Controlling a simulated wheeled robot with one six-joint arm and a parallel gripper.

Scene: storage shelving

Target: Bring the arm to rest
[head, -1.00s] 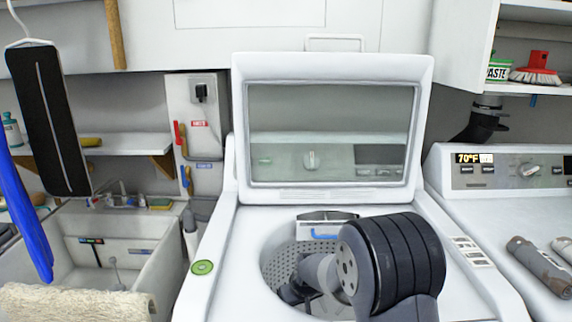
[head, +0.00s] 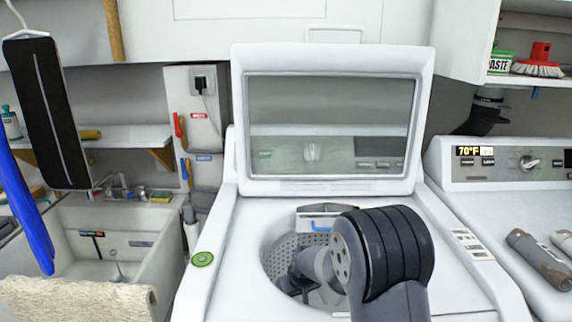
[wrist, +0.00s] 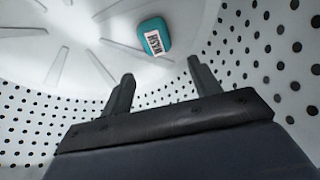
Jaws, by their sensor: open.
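My arm reaches down into the drum of the open top-loading washing machine (head: 212,285) in the head view. In the wrist view my gripper (wrist: 160,85) is inside the perforated white drum (wrist: 295,50), with its two fingers apart and nothing between them. A teal item with a white label (wrist: 153,36) lies on the drum floor beyond the fingertips, apart from them. In the head view my arm's links hide the fingers and the teal item.
The washer's raised lid (head: 330,60) stands upright behind the opening. A second machine (head: 500,200) with rolled grey items (head: 540,258) is at right. A sink (head: 145,262) and hanging black (head: 48,110) and blue (head: 25,215) items are at left. The drum rim surrounds my arm.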

